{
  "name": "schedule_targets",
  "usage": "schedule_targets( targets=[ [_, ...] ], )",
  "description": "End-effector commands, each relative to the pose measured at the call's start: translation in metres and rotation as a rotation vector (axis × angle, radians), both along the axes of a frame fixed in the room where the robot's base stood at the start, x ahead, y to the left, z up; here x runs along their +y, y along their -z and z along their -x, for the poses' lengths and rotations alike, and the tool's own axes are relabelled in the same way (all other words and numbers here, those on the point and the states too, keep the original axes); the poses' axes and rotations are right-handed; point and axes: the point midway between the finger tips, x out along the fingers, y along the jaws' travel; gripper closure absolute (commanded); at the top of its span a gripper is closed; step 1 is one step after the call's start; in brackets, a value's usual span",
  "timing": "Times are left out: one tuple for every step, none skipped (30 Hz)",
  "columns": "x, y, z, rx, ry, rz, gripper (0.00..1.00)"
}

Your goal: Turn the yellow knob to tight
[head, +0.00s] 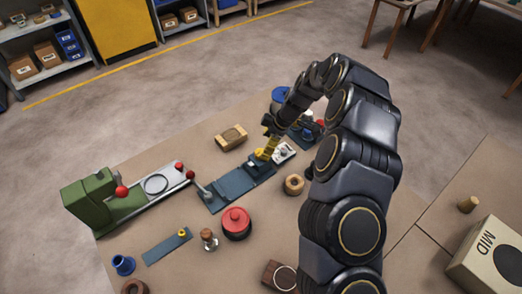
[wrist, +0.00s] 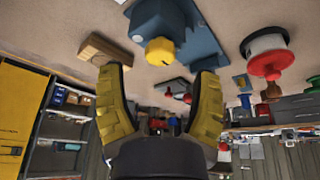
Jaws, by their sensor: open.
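The yellow knob (wrist: 160,50) sticks out of a blue block (wrist: 158,20) in the wrist view. The block is part of a long blue-grey fixture (head: 229,188) on the table. My gripper (wrist: 158,72) is open, its two yellow fingers apart, with the knob seen between and just beyond the fingertips. No contact shows. In the head view my gripper (head: 268,151) is over the right end of the fixture, and its yellow fingers are hard to tell apart from the knob there. I cannot read any mark of the knob's setting.
A red lidded pot (head: 236,222) stands in front of the fixture. A wooden block (head: 231,137) lies behind it and a wooden ring (head: 293,184) to its right. A green machine (head: 95,200) is at left. A blue plate (head: 165,247) with a small yellow knob lies front left.

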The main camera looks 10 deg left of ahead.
Motion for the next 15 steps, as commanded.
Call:
schedule_targets(
  targets=[
    [0.004,0.008,0.001,0.002,-0.002,0.001,0.36],
    [0.006,0.012,0.001,0.003,-0.002,0.001,0.36],
    [0.008,0.018,0.001,0.004,-0.002,0.001,0.36],
    [0.009,0.021,0.001,0.004,-0.002,0.002,0.36],
    [0.01,0.025,0.001,0.004,-0.002,0.002,0.36],
    [0.012,0.028,0.001,0.002,-0.002,0.002,0.36],
    [0.013,0.03,0.001,0.003,-0.001,0.001,0.36],
    [0.013,0.032,0.0,0.002,-0.001,0.001,0.36],
    [0.014,0.033,0.0,0.001,0.0,0.001,0.36],
    [0.014,0.034,0.0,0.0,0.0,0.0,0.36],
    [0.015,0.034,0.0,0.0,-0.001,0.0,0.36],
    [0.015,0.035,0.0,-0.001,-0.001,0.0,0.36],
    [0.015,0.035,0.0,-0.001,0.0,0.0,0.36],
    [0.015,0.035,0.0,-0.001,0.0,0.0,0.36],
    [0.015,0.035,0.0,-0.001,0.0,0.0,0.36]
  ],
)
